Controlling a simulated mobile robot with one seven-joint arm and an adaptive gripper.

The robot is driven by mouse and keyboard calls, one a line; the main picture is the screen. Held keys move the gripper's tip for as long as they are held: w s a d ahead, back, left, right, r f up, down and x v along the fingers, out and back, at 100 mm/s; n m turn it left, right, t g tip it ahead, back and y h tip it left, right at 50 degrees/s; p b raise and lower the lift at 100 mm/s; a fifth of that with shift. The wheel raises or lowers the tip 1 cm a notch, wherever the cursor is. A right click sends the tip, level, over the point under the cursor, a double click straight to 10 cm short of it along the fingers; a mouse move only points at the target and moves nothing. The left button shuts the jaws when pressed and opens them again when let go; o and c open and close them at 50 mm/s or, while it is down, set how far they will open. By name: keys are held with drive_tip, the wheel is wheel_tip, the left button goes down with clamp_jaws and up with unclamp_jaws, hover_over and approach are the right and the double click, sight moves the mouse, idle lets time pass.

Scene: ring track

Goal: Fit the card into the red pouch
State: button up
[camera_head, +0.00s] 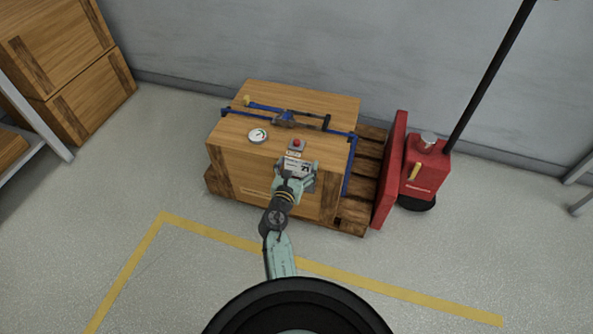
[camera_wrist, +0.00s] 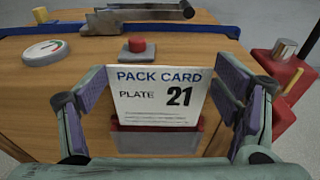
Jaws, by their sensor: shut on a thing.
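The card (camera_wrist: 160,88) is white, with "PACK CARD PLATE 21" printed on it, and faces the wrist camera upright. It also shows in the head view (camera_head: 296,167) at the crate's near edge. My gripper (camera_wrist: 161,96) is shut on the card, with one finger at each side edge. The red pouch (camera_wrist: 201,125) sits just below the card on the wooden crate, with red edges and a greyish front. The card's lower edge overlaps the pouch's top in the picture. I cannot tell whether it is inside the mouth or in front of it.
The wooden crate (camera_head: 230,160) stands on a pallet (camera_head: 352,212). On its top are a gauge (camera_head: 258,136), a red button (camera_head: 297,143) and a blue strap (camera_head: 330,130) with a metal buckle (camera_head: 285,118). A red pallet jack (camera_head: 428,172) stands at right.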

sight(298, 169)
wheel_tip(298, 169, down, 3)
drive_tip(key=shift+s+a+f+b, duration=0.1)
drive_tip(key=shift+a+f+b, duration=0.05)
drive_tip(key=shift+b, duration=0.15)
drive_tip(key=shift+f+b, duration=0.5)
drive_tip(key=shift+f, duration=0.15)
drive_tip(key=o, duration=0.7)
drive_tip(key=shift+o, duration=0.2)
drive_tip(key=shift+r, duration=0.2)
